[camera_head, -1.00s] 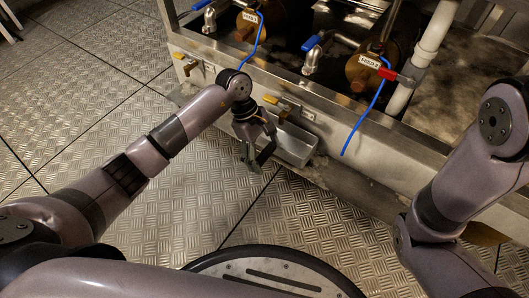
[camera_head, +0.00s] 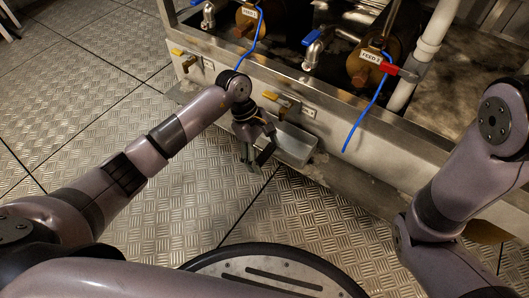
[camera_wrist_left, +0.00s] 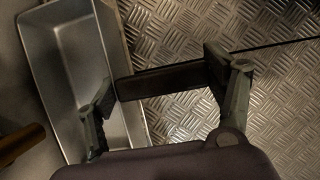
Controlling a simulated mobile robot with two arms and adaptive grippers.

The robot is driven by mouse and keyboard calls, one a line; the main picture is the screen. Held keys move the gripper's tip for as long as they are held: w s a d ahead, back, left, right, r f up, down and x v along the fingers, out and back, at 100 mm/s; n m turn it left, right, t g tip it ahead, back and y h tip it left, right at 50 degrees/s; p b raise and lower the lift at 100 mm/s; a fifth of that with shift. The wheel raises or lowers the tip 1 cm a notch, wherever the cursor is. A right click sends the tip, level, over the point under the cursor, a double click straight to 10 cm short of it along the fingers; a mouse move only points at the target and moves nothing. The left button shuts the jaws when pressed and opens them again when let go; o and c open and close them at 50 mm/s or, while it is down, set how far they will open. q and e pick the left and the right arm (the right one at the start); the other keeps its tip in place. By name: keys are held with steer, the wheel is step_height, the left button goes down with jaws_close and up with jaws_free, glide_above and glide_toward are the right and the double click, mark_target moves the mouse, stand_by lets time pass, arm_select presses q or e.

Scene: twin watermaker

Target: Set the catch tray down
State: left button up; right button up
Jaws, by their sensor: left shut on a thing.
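The catch tray is a grey metal rectangular pan with raised walls (camera_head: 296,146). In the head view it is beside the front wall of the tank unit, below a yellow-handled valve. Whether its underside touches the floor or a ledge cannot be told. In the left wrist view the tray (camera_wrist_left: 72,65) fills the left side and looks empty. My left gripper (camera_head: 256,156) is at the tray's near left side. In the wrist view its fingers (camera_wrist_left: 162,92) stand apart with a dark bar between them, beside the tray, and grip it. My right gripper is out of view.
The yellow-handled valve (camera_head: 276,98) sits just above the tray, close to my left wrist. Another valve (camera_head: 184,55) is further left. A blue hose (camera_head: 362,119) hangs to the right. Open tread-plate floor (camera_head: 180,205) lies in front and left.

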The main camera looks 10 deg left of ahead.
arm_select(q)
steer(key=o, duration=1.8)
steer(key=shift+o, duration=0.2)
steer(key=v, duration=1.2)
